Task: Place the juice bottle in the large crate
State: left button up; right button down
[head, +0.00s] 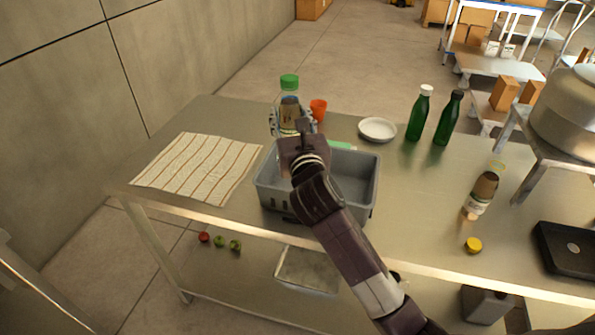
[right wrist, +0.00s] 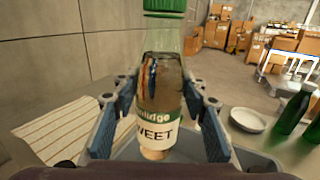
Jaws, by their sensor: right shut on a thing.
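The grey crate (head: 268,197) sits on the metal table, open at the top. The gripper and bottle appear over or just behind its far left part; the exact height is unclear. My right forearm hides part of the crate. My left gripper is not in view.
A striped cloth (head: 195,167) lies left of the crate. An orange cup (head: 318,108), a white bowl (head: 377,129) and two green bottles (head: 418,115) stand behind or right of it. A brown-and-white bottle (head: 481,195) and yellow lid (head: 473,245) are farther right.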

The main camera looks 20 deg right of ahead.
notch_tip(320, 180, down, 10)
jog(key=shift+r+b, duration=0.2)
jog(key=shift+b, duration=0.3)
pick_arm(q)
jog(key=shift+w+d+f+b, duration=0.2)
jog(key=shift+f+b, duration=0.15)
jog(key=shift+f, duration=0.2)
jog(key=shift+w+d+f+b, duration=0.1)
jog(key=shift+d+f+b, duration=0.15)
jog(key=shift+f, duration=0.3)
pick_arm(e)
notch_tip(320, 180, down, 5)
jog(key=shift+f, duration=0.1)
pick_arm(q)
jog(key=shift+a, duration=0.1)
pick_arm(e)
jog(key=shift+f, duration=0.15)
jog(key=c, duration=1.2)
grip_release()
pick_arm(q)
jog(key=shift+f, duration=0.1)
